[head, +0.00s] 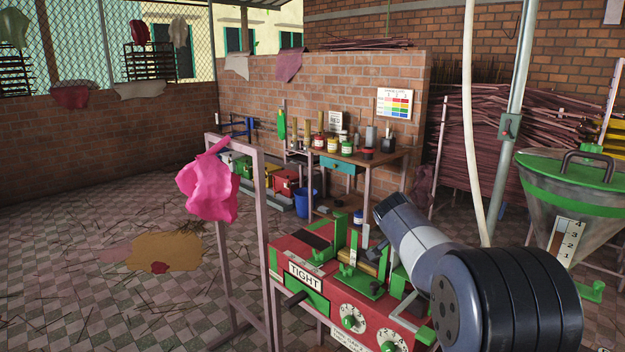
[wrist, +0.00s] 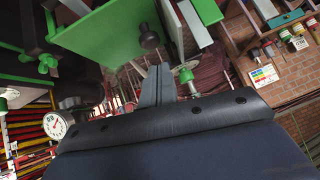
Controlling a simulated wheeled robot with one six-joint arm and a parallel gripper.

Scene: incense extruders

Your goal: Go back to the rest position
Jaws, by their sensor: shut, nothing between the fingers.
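My gripper (wrist: 157,84) shows in the wrist view with its two grey fingers together, shut and empty. Green plates and knobs stand close around the fingers in that view; I cannot tell whether any touch. In the head view my arm reaches in from the lower right over a red and green extruder machine (head: 345,313). The machine has a sign reading TIGHT (head: 305,279) and dials on its front. The fingertips are hard to make out in the head view, near the machine's top.
A green-lidded metal hopper (head: 565,205) stands at the right. A workbench (head: 385,160) with jars is behind the machine. A pink cloth (head: 208,187) hangs on a metal frame at the left. The tiled floor at the left is mostly open, with scattered sticks.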

